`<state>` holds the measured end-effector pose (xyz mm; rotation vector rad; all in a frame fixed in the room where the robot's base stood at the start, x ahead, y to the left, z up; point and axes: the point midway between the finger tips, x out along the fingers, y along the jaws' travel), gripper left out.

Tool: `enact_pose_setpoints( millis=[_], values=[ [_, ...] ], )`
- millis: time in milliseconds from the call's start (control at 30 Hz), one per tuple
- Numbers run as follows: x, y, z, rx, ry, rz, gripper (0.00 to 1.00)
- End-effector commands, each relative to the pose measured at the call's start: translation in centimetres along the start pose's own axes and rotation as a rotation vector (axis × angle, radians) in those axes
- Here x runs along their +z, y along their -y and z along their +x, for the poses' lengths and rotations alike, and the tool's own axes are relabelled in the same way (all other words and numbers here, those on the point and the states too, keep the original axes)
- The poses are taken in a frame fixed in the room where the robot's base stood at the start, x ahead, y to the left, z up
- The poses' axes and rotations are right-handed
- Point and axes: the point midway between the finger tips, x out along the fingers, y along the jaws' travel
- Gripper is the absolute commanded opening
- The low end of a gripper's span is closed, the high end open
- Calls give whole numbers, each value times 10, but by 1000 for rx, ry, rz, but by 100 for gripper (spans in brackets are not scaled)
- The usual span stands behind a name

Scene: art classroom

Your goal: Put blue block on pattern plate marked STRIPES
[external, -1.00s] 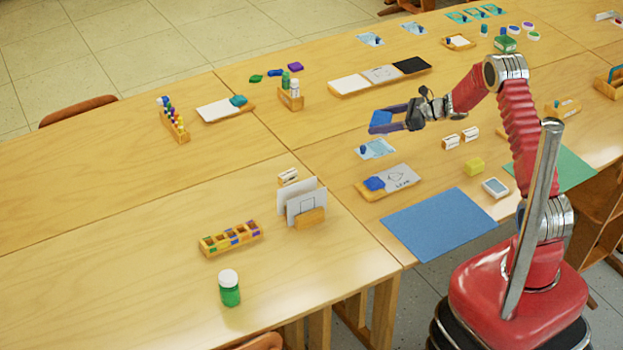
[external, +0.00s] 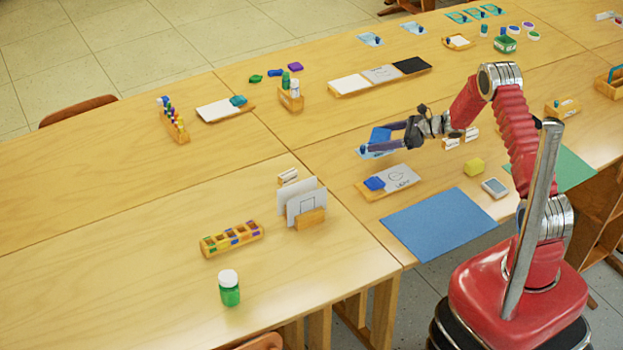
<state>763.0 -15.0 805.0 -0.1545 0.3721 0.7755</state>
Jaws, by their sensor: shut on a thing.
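My gripper (external: 374,145) is shut on a blue block (external: 380,134) and holds it above the table, over a light blue card. A wooden tray (external: 372,191) in front of it bears a grey-white plate (external: 403,178) with a drawn outline and small lettering, and a blue piece (external: 374,184) at its left end. Farther back, a long wooden tray (external: 345,92) has white, light grey and black panels. The lettering is too small to read, so I cannot tell which plate is marked STRIPES.
A blue mat (external: 440,224) lies at the front edge. A card holder (external: 310,217) stands to the left. The table between the long tray and my gripper is clear.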

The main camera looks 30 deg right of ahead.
Motion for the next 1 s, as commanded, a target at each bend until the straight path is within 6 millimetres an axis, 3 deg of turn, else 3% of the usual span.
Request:
enact_pose_setpoints(
  millis=[300, 667, 700, 1000],
  values=[
    [-30, 0, 12, 0, 0, 0, 47],
    [-33, 0, 14, 0, 0, 0, 47],
    [-33, 0, 14, 0, -1, 1, 73],
    [-33, 0, 13, 0, -1, 0, 90]
  ],
)
